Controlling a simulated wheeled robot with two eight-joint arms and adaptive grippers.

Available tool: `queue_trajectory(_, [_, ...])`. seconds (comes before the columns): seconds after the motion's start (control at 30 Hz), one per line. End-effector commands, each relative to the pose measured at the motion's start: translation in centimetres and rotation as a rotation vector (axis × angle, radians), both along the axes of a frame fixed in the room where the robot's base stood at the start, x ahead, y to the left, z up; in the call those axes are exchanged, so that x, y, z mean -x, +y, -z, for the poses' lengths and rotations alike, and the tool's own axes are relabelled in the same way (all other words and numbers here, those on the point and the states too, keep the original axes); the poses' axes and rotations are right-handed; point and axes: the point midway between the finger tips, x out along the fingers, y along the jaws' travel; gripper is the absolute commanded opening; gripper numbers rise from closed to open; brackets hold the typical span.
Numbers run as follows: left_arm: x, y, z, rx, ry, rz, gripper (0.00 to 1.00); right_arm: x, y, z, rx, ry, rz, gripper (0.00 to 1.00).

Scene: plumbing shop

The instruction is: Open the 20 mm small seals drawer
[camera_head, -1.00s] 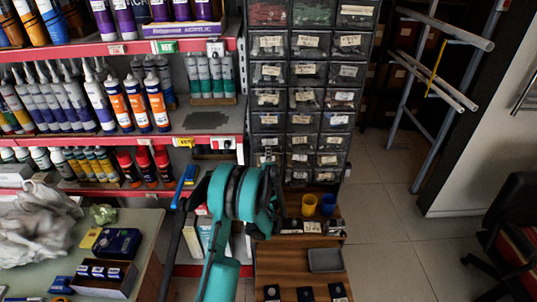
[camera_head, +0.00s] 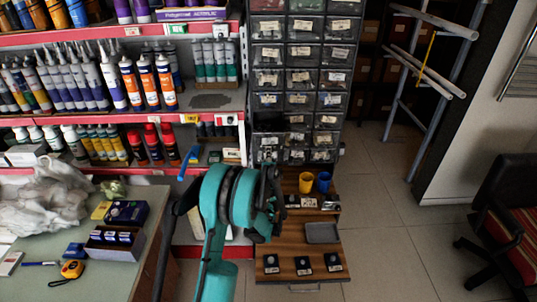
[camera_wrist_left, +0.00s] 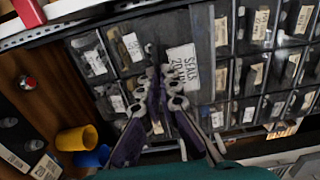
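My left gripper (camera_wrist_left: 161,78) is at the drawer front, beside the label. Its fingertips are close together and appear shut on the drawer's handle, which they mostly hide. My right gripper is not in view.
Other labelled drawers (camera_head: 300,76) surround it. Below is a wooden counter (camera_head: 285,238) with yellow (camera_head: 306,182) and blue (camera_head: 324,181) cups and a grey tray (camera_head: 322,233). Bottle shelves (camera_head: 205,103) and a table (camera_head: 45,240) stand left.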

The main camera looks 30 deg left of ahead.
Motion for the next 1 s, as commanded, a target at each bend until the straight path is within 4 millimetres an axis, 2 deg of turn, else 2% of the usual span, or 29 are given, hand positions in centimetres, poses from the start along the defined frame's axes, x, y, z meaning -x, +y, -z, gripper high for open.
queue_trajectory(0.47, [0.0, 0.0, -0.1, -0.001, 0.001, 0.000, 0.00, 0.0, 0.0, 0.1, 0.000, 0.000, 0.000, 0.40])
queue_trajectory(0.53, [0.0, 0.0, -0.1, -0.001, 0.001, 0.000, 0.18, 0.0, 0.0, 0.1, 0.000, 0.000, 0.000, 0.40])
queue_trajectory(0.57, [0.0, 0.0, -0.1, -0.001, 0.001, 0.000, 0.23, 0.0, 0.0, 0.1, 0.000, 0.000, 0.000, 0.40])
queue_trajectory(0.87, [0.1, -0.1, -0.1, -0.001, 0.001, 0.000, 0.23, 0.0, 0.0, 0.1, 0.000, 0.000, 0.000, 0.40])
queue_trajectory(1.0, [1.2, -0.8, -0.1, -0.001, 0.001, 0.001, 0.23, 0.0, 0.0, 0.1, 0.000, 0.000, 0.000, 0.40])
